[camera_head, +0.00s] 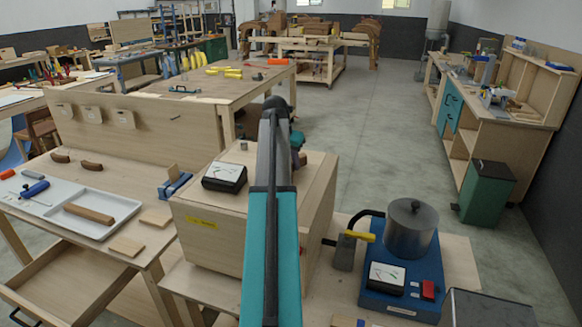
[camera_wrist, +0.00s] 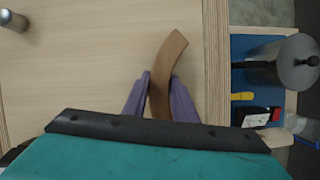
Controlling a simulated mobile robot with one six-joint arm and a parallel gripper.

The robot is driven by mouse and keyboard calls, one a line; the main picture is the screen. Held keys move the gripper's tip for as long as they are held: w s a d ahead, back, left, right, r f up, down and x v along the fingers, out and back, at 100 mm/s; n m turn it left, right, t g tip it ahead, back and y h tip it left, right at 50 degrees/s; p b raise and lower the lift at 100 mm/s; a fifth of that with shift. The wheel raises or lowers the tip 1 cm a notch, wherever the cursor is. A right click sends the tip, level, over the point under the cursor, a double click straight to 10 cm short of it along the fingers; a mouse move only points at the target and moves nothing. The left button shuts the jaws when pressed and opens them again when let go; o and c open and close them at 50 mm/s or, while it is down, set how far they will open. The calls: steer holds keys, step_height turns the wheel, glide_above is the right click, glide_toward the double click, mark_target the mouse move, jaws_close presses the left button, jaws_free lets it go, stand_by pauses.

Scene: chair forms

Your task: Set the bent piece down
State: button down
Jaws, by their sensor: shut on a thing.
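The bent piece (camera_wrist: 167,72) is a curved strip of brown wood in the wrist view. It stands out from between the two purple fingers of my gripper (camera_wrist: 160,95), which is shut on its lower part. Its free end curves up and to the right. Behind it lies the pale plywood top of a box (camera_wrist: 80,75); I cannot tell whether the piece touches that top. In the head view the box (camera_head: 222,240) stands in the middle, and my arm hides most of the gripper. A bit of brown (camera_head: 302,158) beside my arm may be the piece.
A small metal cylinder (camera_wrist: 13,20) stands on the box top, also carrying a black meter (camera_head: 224,177). Right of the box is a blue unit with a metal pot (camera_head: 411,230). A tray (camera_head: 75,208) lies on the left bench. Most of the box top is bare.

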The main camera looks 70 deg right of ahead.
steer(key=shift+d+r+b, duration=0.1)
steer(key=shift+r+b, duration=0.5)
steer(key=shift+r, duration=0.45)
steer(key=s+a+b, duration=0.1)
steer(key=s+a, duration=0.1)
steer(key=a, duration=0.2)
steer(key=s+a+b, duration=0.1)
steer(key=a+b, duration=0.1)
steer(key=a, duration=0.3)
steer(key=s+a+r+b, duration=0.1)
steer(key=s+a, duration=0.1)
steer(key=a, duration=0.2)
steer(key=shift+s+a+r+b, duration=0.1)
steer(key=shift+s+a+b, duration=0.05)
steer(key=shift+s+b, duration=0.15)
steer(key=shift+s+a+r, duration=0.1)
steer(key=shift+s+a, duration=0.1)
steer(key=shift+a, duration=0.2)
steer(key=shift+s+a+r, duration=0.1)
steer(key=shift+s+a, duration=0.05)
steer(key=shift+a, duration=0.25)
steer(key=shift+s, duration=0.1)
